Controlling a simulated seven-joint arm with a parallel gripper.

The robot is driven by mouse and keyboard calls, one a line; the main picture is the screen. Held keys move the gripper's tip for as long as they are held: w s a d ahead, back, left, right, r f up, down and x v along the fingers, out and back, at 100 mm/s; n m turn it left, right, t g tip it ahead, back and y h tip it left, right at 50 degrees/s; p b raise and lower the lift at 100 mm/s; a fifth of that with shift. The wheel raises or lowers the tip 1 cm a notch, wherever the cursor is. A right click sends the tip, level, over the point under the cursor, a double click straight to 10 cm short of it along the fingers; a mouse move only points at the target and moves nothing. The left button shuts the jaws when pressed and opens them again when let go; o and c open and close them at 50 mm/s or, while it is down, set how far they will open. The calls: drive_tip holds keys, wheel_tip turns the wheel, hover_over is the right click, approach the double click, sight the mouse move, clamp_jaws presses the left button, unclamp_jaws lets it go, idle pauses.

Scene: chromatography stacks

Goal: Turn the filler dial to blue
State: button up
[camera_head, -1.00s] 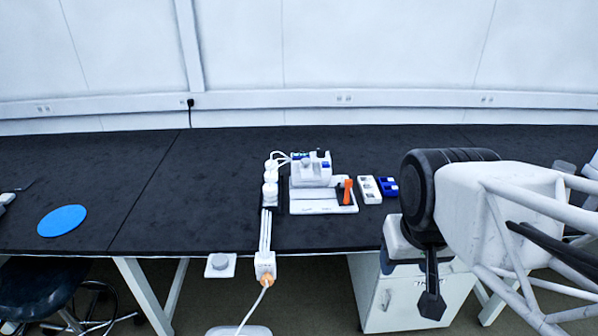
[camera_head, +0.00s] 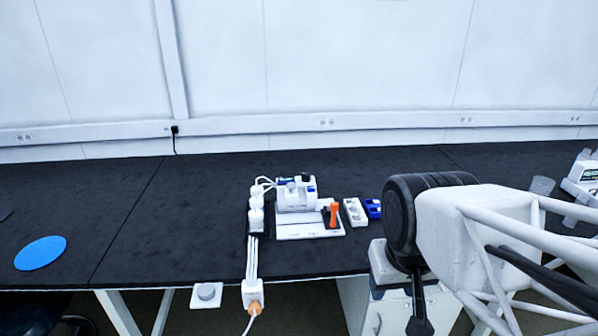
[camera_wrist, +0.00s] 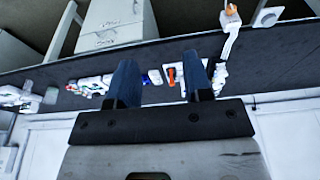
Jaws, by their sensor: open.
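A white filler-like device (camera_head: 296,195) with blue and dark details stands on a white base plate (camera_head: 300,232) on the black bench. A round grey knob on a white square plate (camera_head: 206,293) sits at the bench's front edge; I cannot tell which part is the filler dial, nor its colour setting. An orange-handled lever (camera_head: 333,215) is at the plate's right end; an orange part also shows in the wrist view (camera_wrist: 171,76). My gripper is open in the wrist view (camera_wrist: 160,72), its two dark fingers apart with nothing held. It is away from the device.
A white block (camera_head: 355,212) and a blue block (camera_head: 373,208) lie right of the device. White cables run to an orange-ended connector box (camera_head: 255,292) at the front edge. A blue disc (camera_head: 40,253) lies at the far left; the bench between is clear.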

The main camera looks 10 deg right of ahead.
drive_tip(key=w+r+n, duration=0.1)
drive_tip(key=w+r, duration=0.1)
drive_tip(key=w, duration=0.4)
drive_tip(key=w+r, duration=0.2)
drive_tip(key=w, duration=0.4)
drive_tip(key=w+r+n, duration=0.1)
drive_tip(key=w+r, duration=0.1)
drive_tip(key=w, duration=0.4)
drive_tip(key=shift+w+a+n+g, duration=0.15)
drive_tip(key=shift+a+n+g, duration=0.15)
drive_tip(key=n+g, duration=0.2)
drive_tip(key=n, duration=0.5)
hover_over(306, 177)
wheel_tip(306, 177, down, 19)
drive_tip(key=shift+w+d, duration=0.1)
drive_tip(key=shift+w+f+n, duration=0.3)
drive_tip(key=shift+w+f, duration=0.05)
drive_tip(key=shift+f, duration=3.9)
drive_tip(key=shift+c, duration=0.4)
